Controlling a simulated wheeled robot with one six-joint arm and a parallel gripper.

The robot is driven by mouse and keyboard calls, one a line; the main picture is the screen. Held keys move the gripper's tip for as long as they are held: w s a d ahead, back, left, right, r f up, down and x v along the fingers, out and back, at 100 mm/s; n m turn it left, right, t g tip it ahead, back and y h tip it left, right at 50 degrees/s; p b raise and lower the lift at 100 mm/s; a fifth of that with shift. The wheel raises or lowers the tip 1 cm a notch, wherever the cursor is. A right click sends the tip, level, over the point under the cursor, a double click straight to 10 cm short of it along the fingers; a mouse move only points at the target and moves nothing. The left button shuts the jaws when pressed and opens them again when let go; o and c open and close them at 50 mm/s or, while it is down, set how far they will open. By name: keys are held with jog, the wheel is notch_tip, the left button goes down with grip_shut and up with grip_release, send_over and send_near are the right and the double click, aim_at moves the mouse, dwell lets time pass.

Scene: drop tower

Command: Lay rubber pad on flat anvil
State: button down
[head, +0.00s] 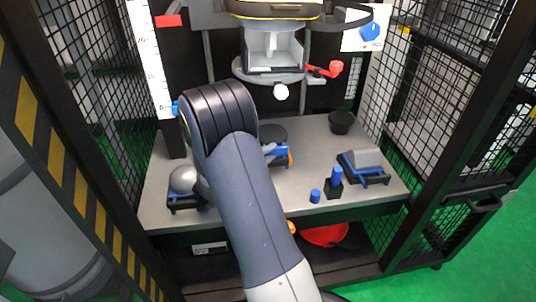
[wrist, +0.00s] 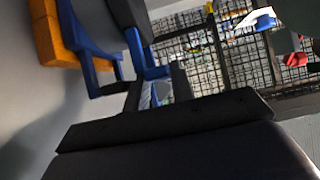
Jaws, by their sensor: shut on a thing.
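The rubber pad, a dark disc (head: 270,133), shows just right of my arm in the head view. In the wrist view the dark pad (wrist: 130,14) has a blue tab. My gripper (wrist: 157,80) is shut on this tab; my arm hides it in the head view. The flat anvil, a grey block (wrist: 96,24), sits in a blue cradle with an orange part (wrist: 45,35), close under the pad. I cannot tell whether pad and anvil touch. The head view shows part of the blue cradle (head: 276,151) and orange (head: 290,157).
A domed piece in a blue cradle (head: 184,182) stands left, a grey block in another cradle (head: 364,160) right. Two blue-topped pieces (head: 315,196) (head: 336,176) and a black cup (head: 340,122) are on the bench. The carriage (head: 274,55) hangs above; mesh panels (head: 385,75) flank the bench.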

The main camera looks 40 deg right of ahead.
dwell(0.4)
jog(key=c, duration=1.2)
grip_release()
jog(key=shift+o, duration=0.4)
jog(key=shift+f, duration=0.1)
jog(key=shift+f, duration=0.2)
